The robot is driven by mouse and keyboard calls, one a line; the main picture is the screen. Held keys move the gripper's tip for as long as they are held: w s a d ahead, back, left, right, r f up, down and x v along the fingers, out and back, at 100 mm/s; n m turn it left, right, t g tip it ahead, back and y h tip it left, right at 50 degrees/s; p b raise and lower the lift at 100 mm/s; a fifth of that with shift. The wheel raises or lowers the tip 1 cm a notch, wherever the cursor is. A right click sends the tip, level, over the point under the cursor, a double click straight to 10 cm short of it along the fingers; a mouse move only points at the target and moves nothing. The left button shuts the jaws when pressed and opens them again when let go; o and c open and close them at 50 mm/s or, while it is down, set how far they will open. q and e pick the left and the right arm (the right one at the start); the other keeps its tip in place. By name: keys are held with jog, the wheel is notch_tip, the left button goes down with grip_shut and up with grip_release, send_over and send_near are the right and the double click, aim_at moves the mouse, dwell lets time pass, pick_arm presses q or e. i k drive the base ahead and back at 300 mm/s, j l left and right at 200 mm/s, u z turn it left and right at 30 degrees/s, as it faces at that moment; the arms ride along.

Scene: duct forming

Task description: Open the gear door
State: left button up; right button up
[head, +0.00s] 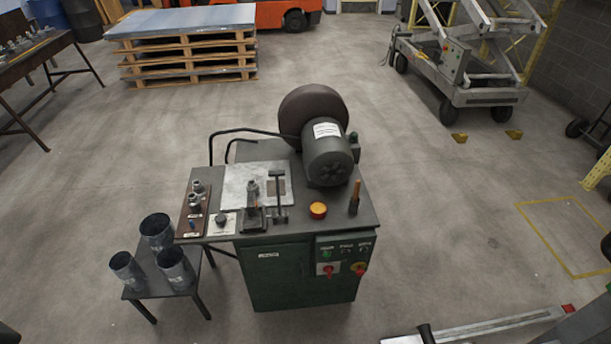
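A green machine cabinet (290,280) stands in the middle of the head view under a dark worktop. Its left front is a flat green panel (275,285) with a small white label (268,255), too small to read. This panel looks like a shut door, but I cannot tell for sure that it is the gear door. A dark round cover (313,108) and a grey motor (328,158) sit on the back of the top. Neither of my grippers can be made out in the view.
A control panel (343,255) with red knobs is on the cabinet's right front. Tools and fittings lie on the worktop. A small table (155,288) with three metal duct pieces stands close on the left. Open floor (440,220) lies to the right.

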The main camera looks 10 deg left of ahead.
aim_at(285, 262)
jog(key=i+j+u, duration=0.3)
jog(key=j+u, duration=0.15)
jog(key=i+j+u, duration=0.5)
jog(key=k+l, duration=0.1)
